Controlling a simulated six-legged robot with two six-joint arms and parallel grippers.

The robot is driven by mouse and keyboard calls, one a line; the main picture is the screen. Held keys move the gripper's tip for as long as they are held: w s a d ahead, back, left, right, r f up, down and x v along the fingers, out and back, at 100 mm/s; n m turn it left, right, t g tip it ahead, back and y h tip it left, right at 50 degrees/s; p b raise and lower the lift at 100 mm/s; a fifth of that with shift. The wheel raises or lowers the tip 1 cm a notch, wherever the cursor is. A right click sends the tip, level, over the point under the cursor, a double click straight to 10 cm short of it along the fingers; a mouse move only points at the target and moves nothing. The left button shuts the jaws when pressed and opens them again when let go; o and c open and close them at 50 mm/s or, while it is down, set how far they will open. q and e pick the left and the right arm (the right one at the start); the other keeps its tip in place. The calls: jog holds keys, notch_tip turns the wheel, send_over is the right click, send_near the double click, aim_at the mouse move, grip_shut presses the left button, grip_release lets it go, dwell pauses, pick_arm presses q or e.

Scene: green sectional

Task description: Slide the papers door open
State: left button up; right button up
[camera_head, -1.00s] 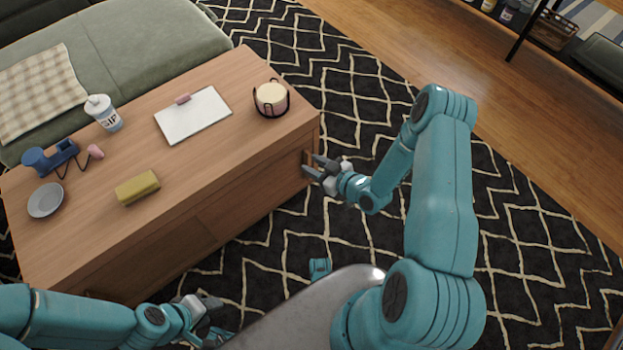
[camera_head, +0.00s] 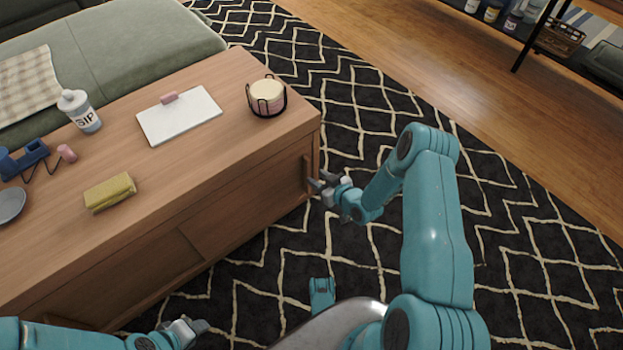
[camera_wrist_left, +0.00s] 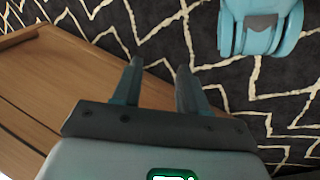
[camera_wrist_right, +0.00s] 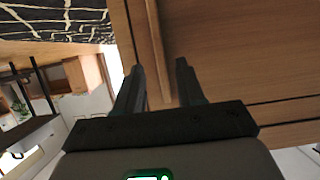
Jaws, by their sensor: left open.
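A low wooden cabinet has a flat sliding door (camera_head: 245,195) on the right part of its front. An upright wooden handle (camera_head: 306,174) stands near the door's right edge.
On the cabinet top (camera_head: 185,160) are a candle in a holder (camera_head: 267,97), a clipboard (camera_head: 180,116), a yellow block (camera_head: 110,192), a bottle (camera_head: 79,110) and a blue item (camera_head: 22,160). Patterned rug (camera_head: 400,270) lies open to the right. A green sofa (camera_head: 130,50) stands behind.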

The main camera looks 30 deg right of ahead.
pick_arm(q)
jog(key=shift+w+a+f+t+b, duration=0.15)
jog(key=shift+w+f+t+b, duration=0.15)
jog(key=shift+w+f+b, duration=0.55)
pick_arm(e)
jog(key=x, duration=0.4)
jog(key=shift+w, duration=0.1)
pick_arm(q)
jog(key=shift+s+f, duration=0.1)
jog(key=shift+s, duration=0.05)
pick_arm(e)
grip_shut()
jog(key=shift+a, duration=0.1)
